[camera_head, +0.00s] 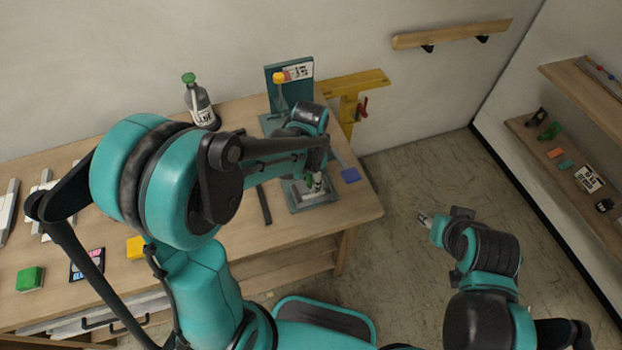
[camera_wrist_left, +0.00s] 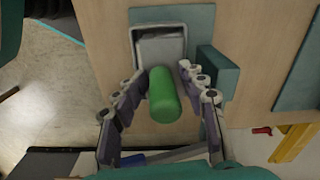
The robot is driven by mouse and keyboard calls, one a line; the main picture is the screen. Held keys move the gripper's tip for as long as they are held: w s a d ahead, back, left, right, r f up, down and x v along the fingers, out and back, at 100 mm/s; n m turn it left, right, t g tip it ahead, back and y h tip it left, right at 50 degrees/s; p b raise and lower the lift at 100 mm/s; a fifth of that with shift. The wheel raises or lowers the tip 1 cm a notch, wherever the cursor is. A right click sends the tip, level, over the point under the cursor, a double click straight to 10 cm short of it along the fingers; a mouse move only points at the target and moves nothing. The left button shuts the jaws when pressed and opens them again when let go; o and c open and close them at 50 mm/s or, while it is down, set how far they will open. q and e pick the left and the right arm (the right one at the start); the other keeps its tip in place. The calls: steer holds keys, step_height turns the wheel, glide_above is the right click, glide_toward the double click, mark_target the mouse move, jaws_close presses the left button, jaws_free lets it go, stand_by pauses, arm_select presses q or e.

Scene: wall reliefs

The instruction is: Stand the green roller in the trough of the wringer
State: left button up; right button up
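The green roller (camera_wrist_left: 164,98) is between the fingers of my left gripper (camera_wrist_left: 163,75) in the left wrist view, its near end towards the camera. The fingers stand on either side with a narrow gap showing, so the gripper looks open around it. The grey trough of the wringer (camera_wrist_left: 158,30) lies just beyond the roller's far end; whether the roller rests on its floor is hidden. In the head view the left gripper (camera_head: 316,184) is over the trough on the table's right part, with a bit of green beside it. My right gripper (camera_head: 425,220) hangs over the floor; its fingers are unclear.
A teal upright board (camera_head: 270,88) and yellow bracket (camera_head: 352,95) stand behind the work area. A bottle with a green cap (camera_head: 199,105) stands at the back. A green block (camera_head: 30,279) and yellow block (camera_head: 136,247) lie left. Floor to the right is clear.

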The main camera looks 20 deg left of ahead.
arm_select(q)
steer(key=shift+r, duration=0.1)
steer(key=shift+r+p, duration=0.25)
steer(key=shift+p, duration=0.1)
step_height(320, 180, up, 12)
steer(key=p, duration=0.4)
steer(key=shift+s+a+r, duration=0.2)
steer(key=shift+s+r, duration=0.1)
steer(key=shift+r, duration=0.3)
steer(key=s+a+r+n+t, duration=0.3)
steer(key=s+a+n+t, duration=0.1)
steer(key=s+n+t, duration=0.3)
steer(key=s+n, duration=0.2)
steer(key=shift+s+a, duration=0.15)
steer(key=shift+s, duration=0.2)
